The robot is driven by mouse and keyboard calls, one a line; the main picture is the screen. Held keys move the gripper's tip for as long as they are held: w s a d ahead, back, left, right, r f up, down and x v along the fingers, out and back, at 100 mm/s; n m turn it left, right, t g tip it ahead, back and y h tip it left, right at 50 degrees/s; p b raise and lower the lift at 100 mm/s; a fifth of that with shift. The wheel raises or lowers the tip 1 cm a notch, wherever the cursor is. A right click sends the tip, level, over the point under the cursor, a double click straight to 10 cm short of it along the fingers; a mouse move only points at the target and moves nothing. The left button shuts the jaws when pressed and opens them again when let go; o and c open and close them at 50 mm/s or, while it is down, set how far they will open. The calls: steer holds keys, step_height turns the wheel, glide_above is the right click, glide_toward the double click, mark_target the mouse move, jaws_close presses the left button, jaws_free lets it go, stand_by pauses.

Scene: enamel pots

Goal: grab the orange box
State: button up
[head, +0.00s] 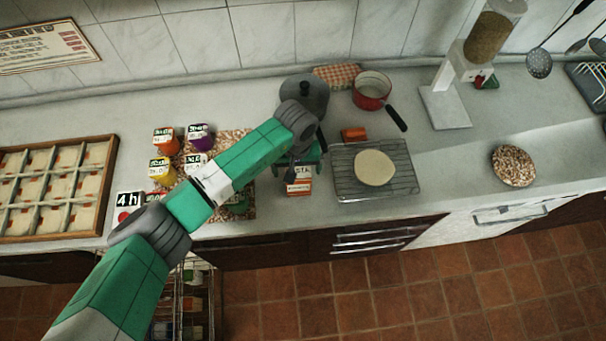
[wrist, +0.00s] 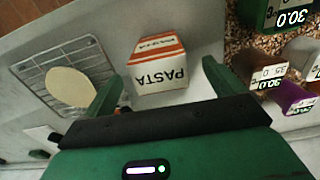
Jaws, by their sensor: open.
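An orange and white box marked PASTA (wrist: 157,62) stands on the counter; in the head view it shows (head: 299,186) just left of the wire rack, its upper part partly hidden by my gripper. In the wrist view my gripper (wrist: 160,84) is open, with one green finger on each side of the box's picture and visible space between both fingers and the box. I cannot tell how far above the counter the fingers are. A small plain orange-red block (head: 353,134) lies behind the rack in the head view.
A wire rack (head: 401,187) with a pale dough disc (head: 374,168) stands just right of the box. A grey pot (head: 313,91) and red pan (head: 372,91) stand behind.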

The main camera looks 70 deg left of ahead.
mark_target(298, 170)
steer(key=f, duration=0.5)
steer(key=shift+w+a+b, duration=0.2)
steer(key=shift+a+b, duration=0.05)
steer(key=shift+b, duration=0.05)
steer(key=c, duration=1.3)
